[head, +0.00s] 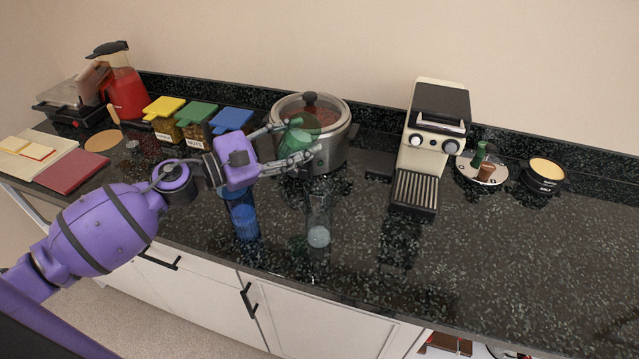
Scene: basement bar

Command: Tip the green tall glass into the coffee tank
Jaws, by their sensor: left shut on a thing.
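My left gripper (292,143) reaches in from the left and is shut on the green tall glass (298,138). The glass is held above the counter, in front of the steel pot from this view. The fingers and the pot behind make its tilt and contents hard to tell. The cream and black coffee machine (415,160) stands to the right of the gripper, apart from the glass. I cannot make out a separate coffee tank on it. My right gripper is not in view.
A blue glass (244,222) and a clear glass (319,232) stand below my left gripper. The steel pot (333,155) stands behind it. Lidded jars (197,115) and a red blender (124,92) are at left. The dark counter (500,260) is clear at front right.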

